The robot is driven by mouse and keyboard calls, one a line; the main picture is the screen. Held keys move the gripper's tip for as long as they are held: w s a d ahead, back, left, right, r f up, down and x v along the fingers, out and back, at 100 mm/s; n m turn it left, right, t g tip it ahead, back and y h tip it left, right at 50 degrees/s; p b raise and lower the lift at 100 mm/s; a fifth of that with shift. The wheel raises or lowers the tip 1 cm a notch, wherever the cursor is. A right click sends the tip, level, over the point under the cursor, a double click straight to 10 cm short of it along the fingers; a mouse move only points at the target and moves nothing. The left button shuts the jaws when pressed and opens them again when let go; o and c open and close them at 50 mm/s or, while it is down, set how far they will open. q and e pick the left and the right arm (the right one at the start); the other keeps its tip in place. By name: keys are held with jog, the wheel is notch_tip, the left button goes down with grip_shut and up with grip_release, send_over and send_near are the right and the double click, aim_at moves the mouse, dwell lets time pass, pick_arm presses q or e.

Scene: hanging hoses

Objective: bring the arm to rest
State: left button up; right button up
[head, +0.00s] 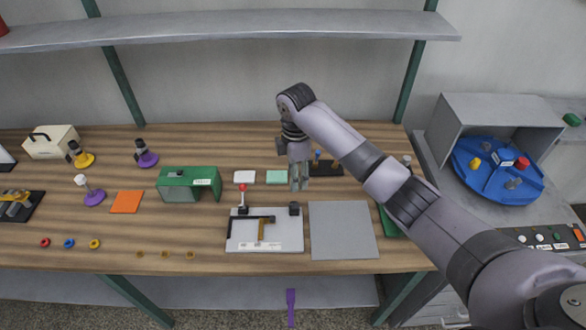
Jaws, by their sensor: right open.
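My right arm comes in from the lower right and reaches over the workbench (225,255). My right gripper (299,186) hangs pointing down above the bench, behind a white fixture plate (285,243). It is open, and I see nothing between its fingers. The arm hides part of the bench's right side and part of a dark rack (325,168) behind the gripper. My left gripper does not show.
A grey mat (343,230) lies right of the fixture. A green box (188,184) and an orange square (126,202) lie to the left. A blue turntable (490,178) stands at the right. A grey shelf (230,27) spans the back above the bench.

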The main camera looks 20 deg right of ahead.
jog(key=s+a+f+m, duration=0.2)
jog(key=s+f, duration=0.1)
jog(key=s, duration=0.2)
jog(key=s+a+f+m+t+y, duration=0.1)
jog(key=s+a+f+m, duration=0.1)
jog(key=s, duration=0.4)
jog(key=s+a+f+m+y, duration=0.1)
jog(key=s+a+f+m, duration=0.1)
jog(key=s+f, duration=0.3)
jog(key=shift+s+f, duration=0.1)
jog(key=shift+s, duration=0.3)
jog(key=s+d+r+m+t+h, duration=0.1)
jog(key=s+d+r+m, duration=0.1)
jog(key=s+d+m, duration=0.45)
jog(key=s+d+r+m+t+h, duration=0.1)
jog(key=s+d+r+m+t, duration=0.2)
jog(key=s, duration=0.7)
notch_tip(320, 180, down, 28)
jog(key=f+g+b, duration=0.1)
jog(key=g+b, duration=0.2)
jog(key=s+d+f+g+b, duration=0.1)
jog(key=s+d+f+b, duration=0.1)
jog(key=s+f, duration=1.6)
notch_tip(320, 180, down, 2)
jog(key=shift+s+d+f+b, duration=0.15)
jog(key=shift+f+b, duration=0.1)
jog(key=shift+b, duration=0.3)
